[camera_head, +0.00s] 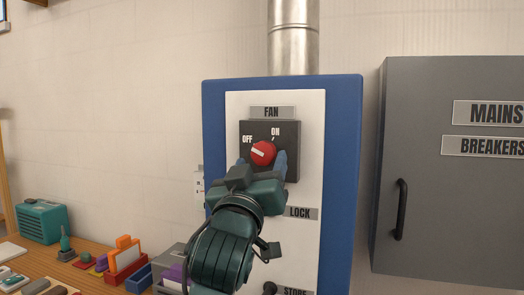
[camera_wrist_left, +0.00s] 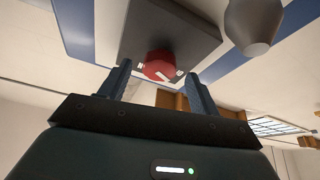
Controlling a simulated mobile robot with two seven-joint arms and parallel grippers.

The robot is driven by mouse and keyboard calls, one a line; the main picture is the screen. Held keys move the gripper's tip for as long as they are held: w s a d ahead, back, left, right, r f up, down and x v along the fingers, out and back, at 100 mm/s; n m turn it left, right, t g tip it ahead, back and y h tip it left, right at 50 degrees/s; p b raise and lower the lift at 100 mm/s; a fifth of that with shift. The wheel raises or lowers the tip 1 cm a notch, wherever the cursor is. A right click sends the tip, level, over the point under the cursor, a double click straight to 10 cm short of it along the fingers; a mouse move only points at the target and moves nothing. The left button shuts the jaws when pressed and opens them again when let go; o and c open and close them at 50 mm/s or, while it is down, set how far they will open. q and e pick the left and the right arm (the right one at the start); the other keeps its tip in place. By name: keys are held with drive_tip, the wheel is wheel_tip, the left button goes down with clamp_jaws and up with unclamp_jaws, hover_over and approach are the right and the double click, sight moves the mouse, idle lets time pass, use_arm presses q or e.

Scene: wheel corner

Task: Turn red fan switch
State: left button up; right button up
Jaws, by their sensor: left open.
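The red fan switch (camera_head: 263,153) is a round knob with a white mark, on a dark plate (camera_head: 290,137) labelled OFF at left and ON at upper right. Its mark slants up and left, toward OFF. The knob also shows in the left wrist view (camera_wrist_left: 159,66). My left gripper (camera_head: 262,162) is open in front of the plate, one finger on each side of the knob. In the left wrist view, gaps show between the knob and both fingers (camera_wrist_left: 158,76). Contact is not visible. My right gripper is not in view.
The plate sits on a white panel with a blue frame (camera_head: 342,130). LOCK (camera_head: 301,212) and STORE labels are below, partly hidden by my left arm. A grey breaker cabinet (camera_head: 450,200) stands at right. A cluttered wooden bench (camera_head: 95,285) is at lower left.

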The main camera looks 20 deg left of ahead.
sight(265, 153)
use_arm(q)
drive_tip(key=shift+x, duration=1.3)
drive_tip(key=shift+f, duration=0.1)
drive_tip(key=shift+c, duration=0.4)
drive_tip(key=c, duration=0.9)
